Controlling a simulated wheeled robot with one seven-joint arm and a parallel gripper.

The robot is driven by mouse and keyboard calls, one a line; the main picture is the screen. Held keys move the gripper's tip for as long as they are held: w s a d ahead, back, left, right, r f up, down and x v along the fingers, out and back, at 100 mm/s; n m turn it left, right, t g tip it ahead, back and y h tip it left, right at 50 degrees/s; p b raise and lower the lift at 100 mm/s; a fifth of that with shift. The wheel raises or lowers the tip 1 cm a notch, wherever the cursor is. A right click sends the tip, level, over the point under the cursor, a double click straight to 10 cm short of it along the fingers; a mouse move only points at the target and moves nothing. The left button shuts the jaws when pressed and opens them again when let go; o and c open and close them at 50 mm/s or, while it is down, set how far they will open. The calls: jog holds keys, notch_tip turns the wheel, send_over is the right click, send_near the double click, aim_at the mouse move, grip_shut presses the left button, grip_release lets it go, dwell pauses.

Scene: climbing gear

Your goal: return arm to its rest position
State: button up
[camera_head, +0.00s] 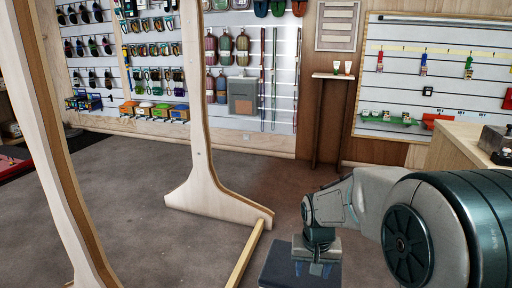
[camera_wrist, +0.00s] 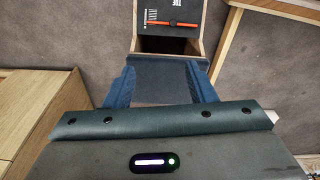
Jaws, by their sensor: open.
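My arm reaches down at the lower right of the head view, bent at the elbow, with its end low over the floor. In the wrist view my gripper (camera_wrist: 161,86) shows two blue fingers spread wide apart, with no object visibly clamped between them. A dark grey surface shows between the fingers; I cannot tell whether they touch it.
An open box (camera_wrist: 166,45) with a dark card and an orange-red item lies beyond the fingers. A wooden frame (camera_head: 205,185) stands left of my arm. A wooden counter (camera_head: 460,150) is at right. Stocked display walls (camera_head: 260,50) line the back.

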jog(key=s+r+n+t+p, duration=0.1)
jog(key=s+r+p, duration=1.2)
jog(key=r, duration=0.8)
jog(key=s, duration=0.3)
jog(key=shift+s+d+r+n, duration=0.2)
jog(key=shift+s+d+n, duration=0.1)
jog(key=shift+s, duration=0.05)
